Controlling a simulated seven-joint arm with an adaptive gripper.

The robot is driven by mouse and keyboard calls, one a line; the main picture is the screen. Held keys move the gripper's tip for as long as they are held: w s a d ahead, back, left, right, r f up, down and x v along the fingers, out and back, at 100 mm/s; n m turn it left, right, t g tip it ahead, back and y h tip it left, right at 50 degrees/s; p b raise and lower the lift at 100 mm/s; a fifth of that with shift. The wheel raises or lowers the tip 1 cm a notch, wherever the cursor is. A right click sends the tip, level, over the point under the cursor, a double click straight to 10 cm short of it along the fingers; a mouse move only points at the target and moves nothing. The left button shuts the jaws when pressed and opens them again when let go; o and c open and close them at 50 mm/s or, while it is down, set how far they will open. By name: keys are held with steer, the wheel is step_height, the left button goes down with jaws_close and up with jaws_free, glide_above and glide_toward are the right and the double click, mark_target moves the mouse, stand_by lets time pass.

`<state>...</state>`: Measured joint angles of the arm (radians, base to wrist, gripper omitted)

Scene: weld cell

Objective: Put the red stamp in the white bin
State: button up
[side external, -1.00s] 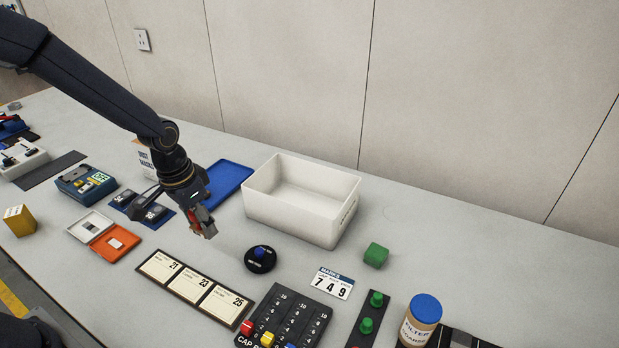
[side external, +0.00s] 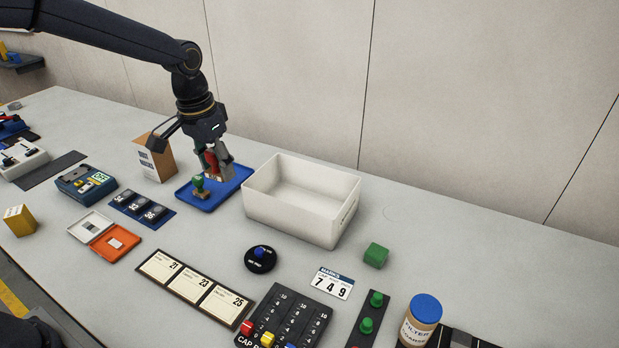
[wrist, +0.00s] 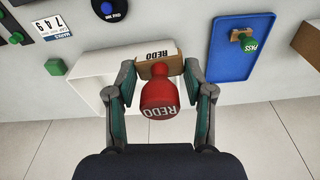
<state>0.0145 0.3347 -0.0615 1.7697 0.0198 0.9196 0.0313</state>
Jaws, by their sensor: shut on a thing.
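The red stamp (wrist: 160,98), lettered REDO, is held between the fingers of my gripper (wrist: 160,80) in the wrist view. In the side view my gripper (side external: 217,163) is shut on the red stamp (side external: 210,158), above the blue tray and left of the white bin. The white bin (side external: 290,215) stands open on the table, and its visible inside is empty. In the wrist view part of the white bin (wrist: 88,92) shows behind the gripper; the rest is hidden by the stamp and fingers.
The blue tray (side external: 233,183) holds a green stamp (side external: 199,187), lettered PASS in the wrist view. A cardboard box (side external: 160,161) stands left of the tray. A green block (side external: 375,255) lies right of the bin. A round black base with a blue knob (side external: 260,258) sits in front of the bin.

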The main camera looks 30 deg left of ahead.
steer(key=w+d+f, duration=0.1)
steer(key=w+d, duration=0.1)
steer(key=w, duration=0.4)
steer(key=w+d+f, duration=0.2)
steer(key=w, duration=0.4)
steer(key=shift+m, duration=0.5)
steer(key=d+f, duration=0.1)
steer(key=f, duration=0.2)
steer(key=w+d+f, duration=0.1)
steer(key=f, duration=0.3)
steer(key=d+f, duration=0.1)
steer(key=f, duration=0.3)
steer(key=shift+w, duration=0.25)
steer(key=shift+f, duration=2.25)
steer(key=shift+f, duration=0.15)
steer(key=o, duration=1.2)
steer(key=shift+c, duration=0.2)
